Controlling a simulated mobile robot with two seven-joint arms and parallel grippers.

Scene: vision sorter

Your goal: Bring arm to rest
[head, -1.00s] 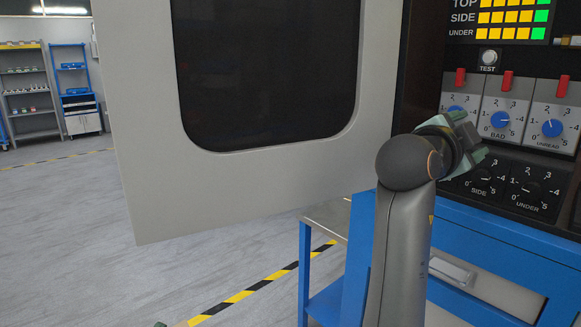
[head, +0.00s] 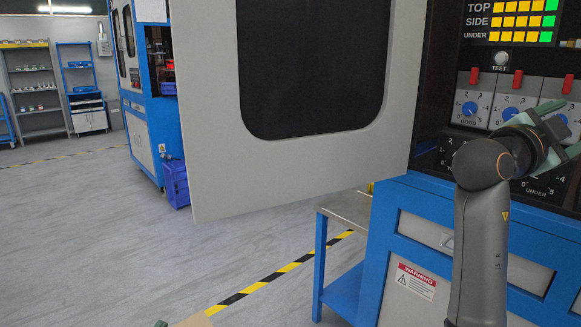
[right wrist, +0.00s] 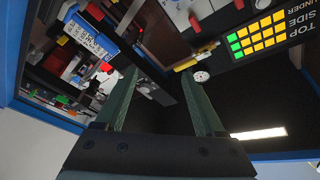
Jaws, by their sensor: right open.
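My right arm rises at the right of the head view, and its gripper (head: 568,125) is in front of the sorter's dial panel (head: 450,150). The green fingers hide part of the dials. In the right wrist view the gripper (right wrist: 160,80) has its two green fingers spread apart with nothing gripped between them. Whether the fingers touch the panel cannot be told. At the bottom edge of the head view a small dark green tip (head: 160,324) shows, perhaps my left gripper. Beside it is the corner of a tan thing (head: 195,320). Both are mostly cut off.
A large grey door with a dark window (head: 300,165) stands open left of the panel. Below are a metal side table (head: 345,207) and a blue cabinet with a warning label (head: 416,281). Another blue machine (head: 150,135) and shelves (head: 35,90) stand behind. The left floor is clear.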

